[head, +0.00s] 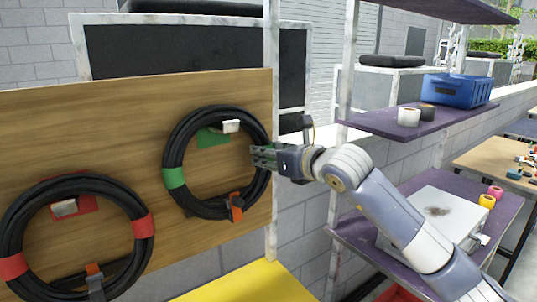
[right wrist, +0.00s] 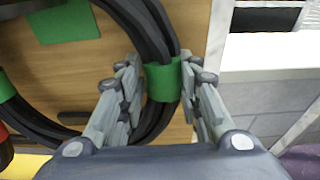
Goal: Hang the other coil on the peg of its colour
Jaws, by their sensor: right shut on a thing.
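The black coil with green tape (head: 174,178) is upright against the wooden board, around the white-tipped peg (head: 231,126) on the green plate (head: 212,138). The peg tip shows just below the coil's top; I cannot tell whether the coil rests on it. My right gripper (head: 264,157) is shut on the coil's right side. In the right wrist view, its fingers (right wrist: 160,95) lie either side of the green tape (right wrist: 162,80). The black coil with red tape (head: 143,227) is around the peg (head: 64,208) on the red plate (head: 84,203). My left gripper is out of view.
The wooden board (head: 110,120) ends just right of the green-taped coil, beside a pale metal post (head: 271,80). Purple shelves (head: 385,122) with a blue crate (head: 457,90) and tape rolls stand right. A yellow surface (head: 235,285) lies below.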

